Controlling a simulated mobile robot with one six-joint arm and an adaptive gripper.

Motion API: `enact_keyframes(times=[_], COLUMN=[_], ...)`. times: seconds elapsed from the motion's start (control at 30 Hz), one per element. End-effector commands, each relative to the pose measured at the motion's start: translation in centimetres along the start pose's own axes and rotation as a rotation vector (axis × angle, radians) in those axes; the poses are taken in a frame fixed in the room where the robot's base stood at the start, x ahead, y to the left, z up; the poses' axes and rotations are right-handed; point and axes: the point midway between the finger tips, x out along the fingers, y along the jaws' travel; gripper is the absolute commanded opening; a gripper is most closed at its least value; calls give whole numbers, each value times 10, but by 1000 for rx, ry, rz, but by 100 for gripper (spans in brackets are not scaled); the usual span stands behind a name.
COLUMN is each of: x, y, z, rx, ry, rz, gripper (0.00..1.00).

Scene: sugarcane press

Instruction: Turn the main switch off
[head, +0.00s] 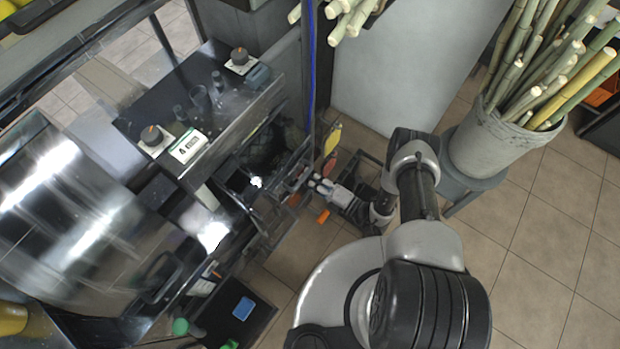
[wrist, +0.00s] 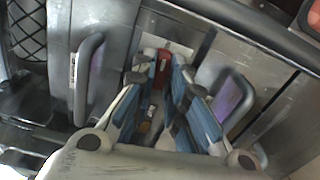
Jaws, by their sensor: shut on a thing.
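The main switch appears to be the red piece (wrist: 162,68) on a pale plate on a grey metal panel in the wrist view. My gripper (wrist: 160,82) has its blue-sided fingers on either side of this red piece, shut on it. The fingers and a small yellowish part between them hide some of the switch, so its setting cannot be read. In the head view my gripper (head: 312,182) reaches left to the side of the dark machine (head: 285,150). The switch is not clear there.
Two purple-faced handles (wrist: 88,75) (wrist: 232,100) flank the fingers. A bucket of cane (head: 490,150) stands on a stool at the right. Tiled floor (head: 530,240) is open at lower right.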

Motion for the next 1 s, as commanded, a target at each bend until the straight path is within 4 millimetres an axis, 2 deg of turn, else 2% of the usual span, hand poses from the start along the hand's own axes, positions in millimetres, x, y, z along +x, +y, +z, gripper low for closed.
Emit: enact_keyframes(times=[1.0], x=[0], y=[0], z=[0], rx=[-939], ry=[1], rz=[1], gripper=[0])
